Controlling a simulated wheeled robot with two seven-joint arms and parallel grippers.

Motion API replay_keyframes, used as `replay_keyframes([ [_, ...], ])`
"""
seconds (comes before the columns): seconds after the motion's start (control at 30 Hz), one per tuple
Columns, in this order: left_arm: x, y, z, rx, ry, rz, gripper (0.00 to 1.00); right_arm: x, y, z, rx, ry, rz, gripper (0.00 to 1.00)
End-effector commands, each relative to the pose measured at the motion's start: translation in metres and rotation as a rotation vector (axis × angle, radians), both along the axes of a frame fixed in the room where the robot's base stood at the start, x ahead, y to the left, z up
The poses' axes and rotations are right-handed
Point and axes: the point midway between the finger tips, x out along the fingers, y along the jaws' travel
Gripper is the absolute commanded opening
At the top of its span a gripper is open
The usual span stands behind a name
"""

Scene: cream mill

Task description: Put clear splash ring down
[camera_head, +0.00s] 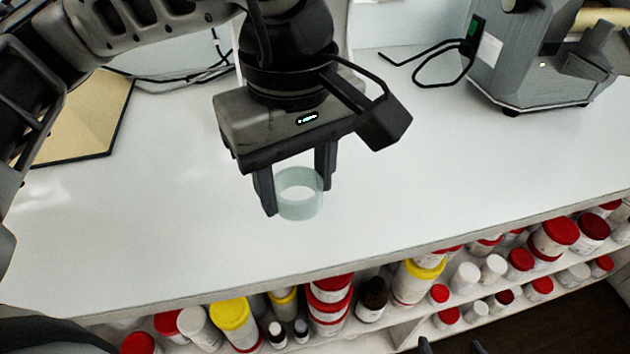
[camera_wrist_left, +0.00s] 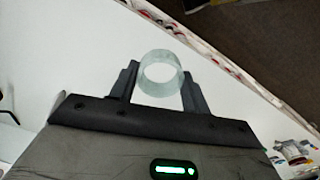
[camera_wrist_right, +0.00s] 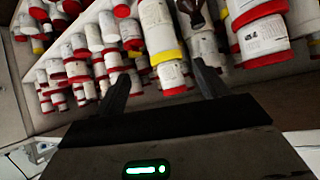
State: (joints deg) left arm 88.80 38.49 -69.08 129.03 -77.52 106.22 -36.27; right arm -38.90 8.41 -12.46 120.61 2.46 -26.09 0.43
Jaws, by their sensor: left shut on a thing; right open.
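The clear splash ring (camera_head: 299,208) is a short, pale, see-through cylinder, held between the two fingers of my left gripper (camera_head: 296,190) over the white bench top (camera_head: 190,235). The ring also shows in the left wrist view (camera_wrist_left: 161,88), with one finger on each side. I cannot tell whether its lower edge touches the bench. My right gripper (camera_wrist_right: 164,85) is open and empty. It faces the shelves of jars below the bench; in the head view only dark tips show at the bottom edge.
Shelves under the bench's front edge hold several jars (camera_head: 329,300) with red, yellow and white lids. A grey machine (camera_head: 530,75) stands at the back right with a black cable. A tan board (camera_head: 85,125) lies at the left. The bench around the ring is clear.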

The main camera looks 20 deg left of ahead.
Motion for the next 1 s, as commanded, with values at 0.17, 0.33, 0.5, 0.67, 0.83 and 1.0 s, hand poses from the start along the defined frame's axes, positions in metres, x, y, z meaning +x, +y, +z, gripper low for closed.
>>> replay_keyframes([
  [0.17, 0.044, 0.015, -0.018, 0.002, 0.005, 0.008, 0.26, -0.001, -0.002, 0.007, -0.018, 0.003, 0.005, 0.73],
  [0.33, 0.076, 0.025, -0.047, 0.002, 0.006, 0.003, 0.26, -0.002, -0.004, 0.004, -0.034, 0.016, 0.01, 0.73],
  [0.5, 0.095, 0.03, -0.07, 0.002, 0.002, 0.0, 0.26, -0.001, -0.005, 0.006, -0.039, 0.014, 0.011, 0.73],
  [0.67, 0.101, 0.031, -0.079, 0.001, 0.001, -0.002, 0.26, 0.001, -0.005, 0.007, -0.039, 0.008, 0.011, 0.73],
  [0.83, 0.108, 0.034, -0.095, 0.002, 0.004, -0.002, 0.26, 0.002, -0.005, 0.009, -0.041, 0.007, 0.011, 0.73],
  [1.0, 0.108, 0.034, -0.117, 0.0, 0.001, -0.001, 0.26, 0.001, -0.004, 0.008, -0.039, 0.012, 0.008, 0.73],
])
